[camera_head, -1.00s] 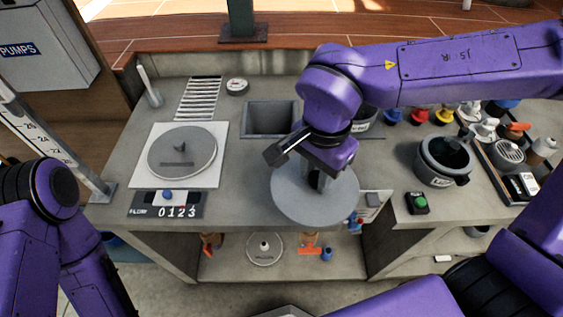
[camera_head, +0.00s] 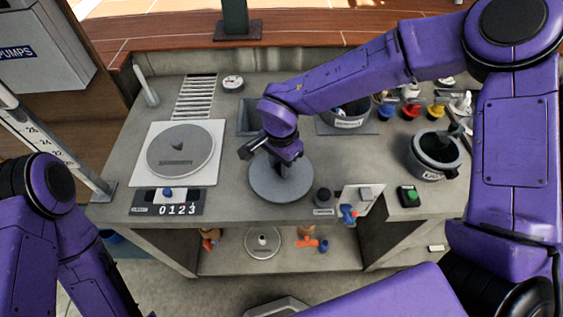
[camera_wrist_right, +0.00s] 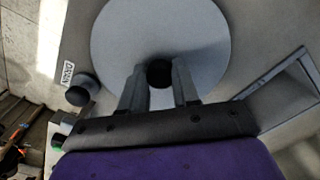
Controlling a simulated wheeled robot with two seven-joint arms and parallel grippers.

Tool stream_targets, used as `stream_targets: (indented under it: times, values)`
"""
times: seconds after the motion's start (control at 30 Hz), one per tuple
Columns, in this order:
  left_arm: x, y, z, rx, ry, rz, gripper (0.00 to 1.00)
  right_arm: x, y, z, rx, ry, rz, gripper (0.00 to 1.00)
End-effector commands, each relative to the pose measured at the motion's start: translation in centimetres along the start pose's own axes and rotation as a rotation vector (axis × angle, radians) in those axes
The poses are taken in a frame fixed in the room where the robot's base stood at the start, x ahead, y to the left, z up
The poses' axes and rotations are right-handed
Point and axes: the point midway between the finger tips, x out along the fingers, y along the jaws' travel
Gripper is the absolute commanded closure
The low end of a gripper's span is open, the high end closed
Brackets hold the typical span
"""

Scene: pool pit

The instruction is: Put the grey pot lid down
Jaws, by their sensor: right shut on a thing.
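The grey pot lid (camera_head: 268,190) is a flat round disc with a dark knob. It is level, at or just above the front middle of the grey counter; I cannot tell whether it touches. My right gripper (camera_head: 289,170) is over its centre, shut on the knob. In the right wrist view the lid (camera_wrist_right: 158,30) fills the top middle, with the knob between the fingers of my right gripper (camera_wrist_right: 158,86). My left arm shows at the left edge, but its gripper is out of view.
A dark drain knob (camera_head: 323,195) stands close right of the lid. A square basin (camera_head: 247,117) lies behind it. A round grey disc on a white plate (camera_head: 215,130) is at left, above a counter display (camera_head: 178,209). A grey pot (camera_head: 421,165) stands at right.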

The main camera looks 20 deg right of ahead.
Motion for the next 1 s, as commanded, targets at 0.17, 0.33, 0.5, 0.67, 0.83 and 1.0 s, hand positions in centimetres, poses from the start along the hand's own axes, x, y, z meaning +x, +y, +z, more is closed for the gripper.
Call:
stream_targets:
  times: [0.17, 0.33, 0.5, 0.67, 0.83, 1.0]
  values:
    - [0.0, 0.0, 0.0, 0.000, 0.000, 0.000, 0.57, 0.3, 0.0, 0.0, -0.001, 0.000, 0.000, 0.63]
    - [0.0, 0.0, 0.0, 0.000, 0.000, 0.000, 0.57, 0.3, 0.0, 0.0, -0.001, 0.000, 0.000, 0.44]
    - [0.0, 0.0, 0.0, 0.000, 0.000, 0.000, 0.57, 0.2, 0.0, 0.0, -0.001, 0.001, 0.000, 0.44]
    - [0.1, 0.0, 0.1, 0.000, 0.000, 0.000, 0.57, -1.7, -0.1, 0.0, 0.001, 0.000, -0.004, 0.44]
    - [0.4, 0.0, 0.2, 0.000, 0.000, 0.000, 0.57, -6.1, -0.1, 0.0, 0.002, 0.000, -0.005, 0.44]
    - [0.6, 0.1, 0.2, 0.000, 0.000, 0.000, 0.57, -10.0, -0.1, 0.0, 0.001, 0.000, -0.004, 0.44]
